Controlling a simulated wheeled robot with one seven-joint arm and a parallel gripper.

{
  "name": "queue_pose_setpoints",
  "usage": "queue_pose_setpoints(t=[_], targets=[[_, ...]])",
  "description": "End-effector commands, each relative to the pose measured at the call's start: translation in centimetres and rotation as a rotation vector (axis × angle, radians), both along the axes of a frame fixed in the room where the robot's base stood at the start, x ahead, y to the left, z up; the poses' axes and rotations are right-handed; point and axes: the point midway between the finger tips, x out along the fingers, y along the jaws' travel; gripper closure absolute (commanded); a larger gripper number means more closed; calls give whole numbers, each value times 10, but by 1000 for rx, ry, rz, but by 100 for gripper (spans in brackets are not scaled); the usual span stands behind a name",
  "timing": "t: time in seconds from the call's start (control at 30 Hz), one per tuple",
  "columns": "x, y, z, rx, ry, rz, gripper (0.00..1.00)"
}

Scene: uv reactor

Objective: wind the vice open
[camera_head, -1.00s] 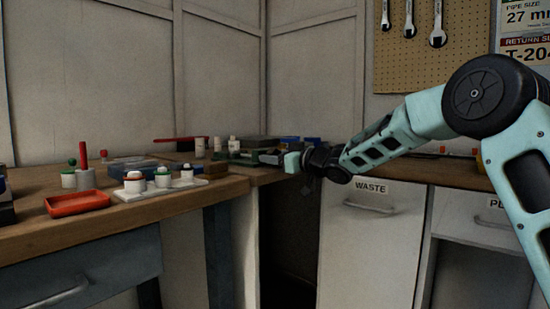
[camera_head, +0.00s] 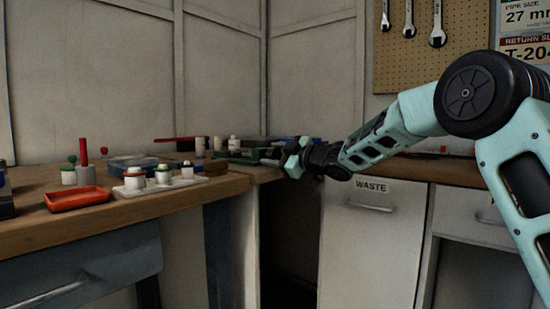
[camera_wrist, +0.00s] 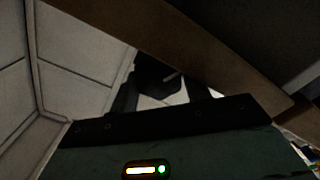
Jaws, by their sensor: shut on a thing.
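The vice (camera_head: 248,154) is a low, dark green shape at the corner of the wooden bench, small in the head view. My gripper (camera_head: 284,156) is at its right end, at the bench edge, shut on what appears to be the vice handle. The handle is hidden behind my gripper in the head view. In the wrist view a dark part (camera_wrist: 158,82) with a short pale bar lies between the two dark fingers of my gripper (camera_wrist: 160,93). The vice jaws are too small and covered to tell their gap.
A white waste cabinet (camera_head: 366,245) stands below my arm. Wrenches (camera_head: 438,25) hang on a pegboard behind. Dark open space lies under the corner.

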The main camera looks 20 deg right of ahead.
Motion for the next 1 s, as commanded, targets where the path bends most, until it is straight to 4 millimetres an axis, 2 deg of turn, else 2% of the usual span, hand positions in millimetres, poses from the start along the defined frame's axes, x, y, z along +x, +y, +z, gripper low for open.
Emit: queue_pose_setpoints(t=[0.03, 1.0], targets=[[1, -3, -4, -17, -5, -4, 76], [3, -9, -11, -35, -3, -16, 76]])
